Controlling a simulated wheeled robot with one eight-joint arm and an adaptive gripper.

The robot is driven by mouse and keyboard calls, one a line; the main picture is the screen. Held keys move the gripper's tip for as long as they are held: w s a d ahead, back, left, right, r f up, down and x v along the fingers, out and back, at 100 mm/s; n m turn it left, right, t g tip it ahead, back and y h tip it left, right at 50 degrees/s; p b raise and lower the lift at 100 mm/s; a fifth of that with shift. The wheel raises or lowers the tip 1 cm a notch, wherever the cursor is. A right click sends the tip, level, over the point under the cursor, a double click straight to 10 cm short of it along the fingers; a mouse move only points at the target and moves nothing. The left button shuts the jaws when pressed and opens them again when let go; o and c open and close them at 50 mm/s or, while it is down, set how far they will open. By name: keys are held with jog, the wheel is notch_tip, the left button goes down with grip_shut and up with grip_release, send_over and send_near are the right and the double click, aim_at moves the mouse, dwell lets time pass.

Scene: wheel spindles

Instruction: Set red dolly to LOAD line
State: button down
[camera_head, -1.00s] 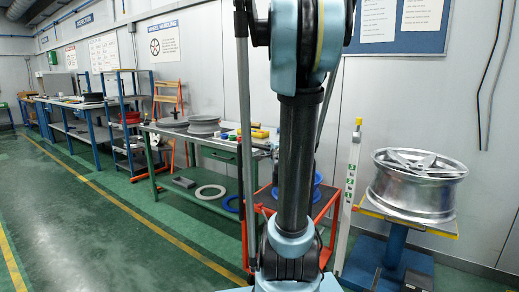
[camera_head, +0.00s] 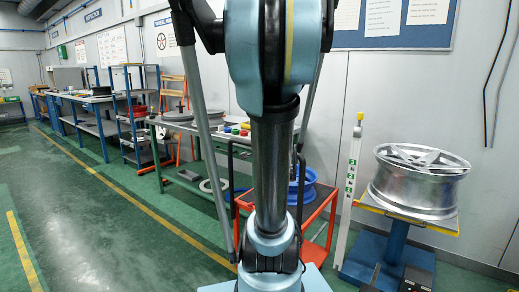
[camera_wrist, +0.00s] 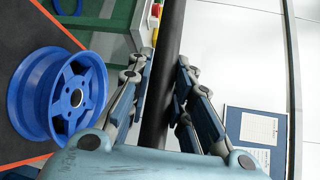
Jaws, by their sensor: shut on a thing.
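The red dolly (camera_head: 322,212) stands right of centre in the head view, partly hidden behind my arm. A blue wheel (camera_head: 308,186) lies on it; the wheel also shows at left in the wrist view (camera_wrist: 74,98). In the wrist view my gripper (camera_wrist: 165,70) has its fingers on both sides of a dark round bar (camera_wrist: 173,20) and is shut on it. The bar looks like the dolly's handle (camera_head: 234,160), whose dark frame shows behind my arm in the head view. I cannot tell which floor marking is the LOAD line.
A silver wheel (camera_head: 420,185) sits on a blue stand (camera_head: 392,245) at right. A white marked post (camera_head: 349,195) with a yellow top stands between stand and dolly. A green workbench (camera_head: 158,160) is behind the dolly. Open green floor with yellow lines (camera_head: 95,178) lies at left.

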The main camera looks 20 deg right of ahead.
jog(key=c, duration=1.4)
grip_release()
jog(key=shift+a+f, duration=0.1)
jog(key=shift+f, duration=0.1)
jog(key=shift+c, duration=0.2)
jog(key=shift+r, duration=0.1)
jog(key=s+a, duration=0.1)
jog(key=s, duration=0.6)
jog(key=shift+r, duration=0.35)
